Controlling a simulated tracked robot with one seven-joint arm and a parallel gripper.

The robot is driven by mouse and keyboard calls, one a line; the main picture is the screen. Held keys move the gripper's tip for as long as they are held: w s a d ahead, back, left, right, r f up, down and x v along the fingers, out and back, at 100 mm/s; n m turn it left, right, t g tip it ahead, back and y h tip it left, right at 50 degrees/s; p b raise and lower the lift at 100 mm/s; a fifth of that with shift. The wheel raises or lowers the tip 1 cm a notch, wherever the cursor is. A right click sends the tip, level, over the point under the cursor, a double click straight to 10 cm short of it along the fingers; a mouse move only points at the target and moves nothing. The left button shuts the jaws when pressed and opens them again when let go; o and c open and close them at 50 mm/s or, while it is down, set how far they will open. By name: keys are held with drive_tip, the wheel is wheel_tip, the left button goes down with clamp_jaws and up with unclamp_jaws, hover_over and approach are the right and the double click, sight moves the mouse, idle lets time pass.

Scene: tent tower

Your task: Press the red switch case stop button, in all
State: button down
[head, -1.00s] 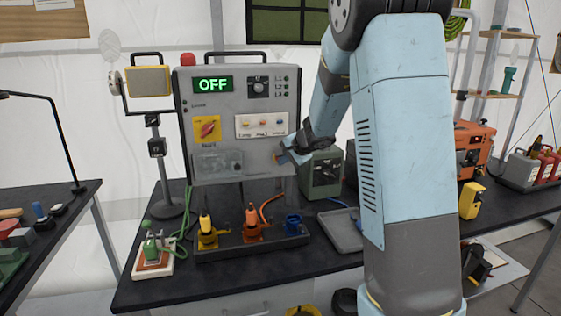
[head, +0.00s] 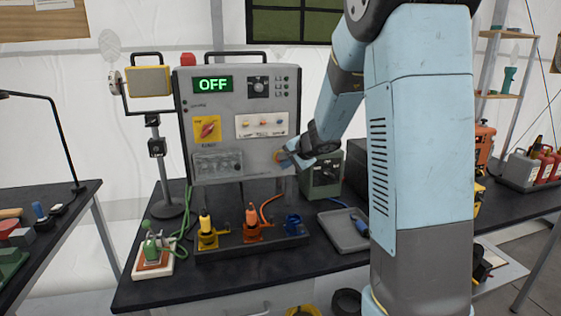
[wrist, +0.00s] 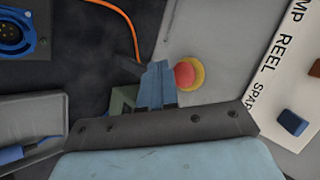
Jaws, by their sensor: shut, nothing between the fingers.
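The grey switch case (head: 255,100) stands upright on the dark bench, and its display reads OFF. In the wrist view the red stop button (wrist: 185,75) with its yellow ring shows low on the grey panel. In the head view the button (head: 280,156) is partly hidden by my gripper. My gripper (head: 290,158) is shut and empty, at the lower right of the case front. In the wrist view its fingertips (wrist: 160,68) are just left of the button. I cannot tell whether they touch it.
Colored plugs sit in a black tray (head: 215,252) below the case. A grey tray (head: 343,231) and a green box (head: 322,175) are to the right. A yellow lamp (head: 148,80) on a stand is at the left.

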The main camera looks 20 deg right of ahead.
drive_tip(key=shift+s, duration=1.7)
drive_tip(key=s+a+r+n+g+y, duration=0.1)
drive_tip(key=s+a+r+n, duration=0.3)
drive_tip(key=s, duration=0.5)
drive_tip(key=s+a+r+n+g+y, duration=0.1)
drive_tip(key=s+a+r+n, duration=0.15)
drive_tip(key=s+r, duration=0.45)
drive_tip(key=s+d+n+h, duration=0.2)
drive_tip(key=s+d+h, duration=0.1)
drive_tip(key=s, duration=0.6)
drive_tip(key=s+d+f+n+g+h, duration=0.1)
drive_tip(key=s+d+n+h, duration=0.1)
drive_tip(key=s, duration=0.8)
drive_tip(key=shift+d+h, duration=0.4)
drive_tip(key=shift+d, duration=0.1)
drive_tip(key=c, duration=1.8)
unclamp_jaws()
drive_tip(key=shift+n, duration=0.25)
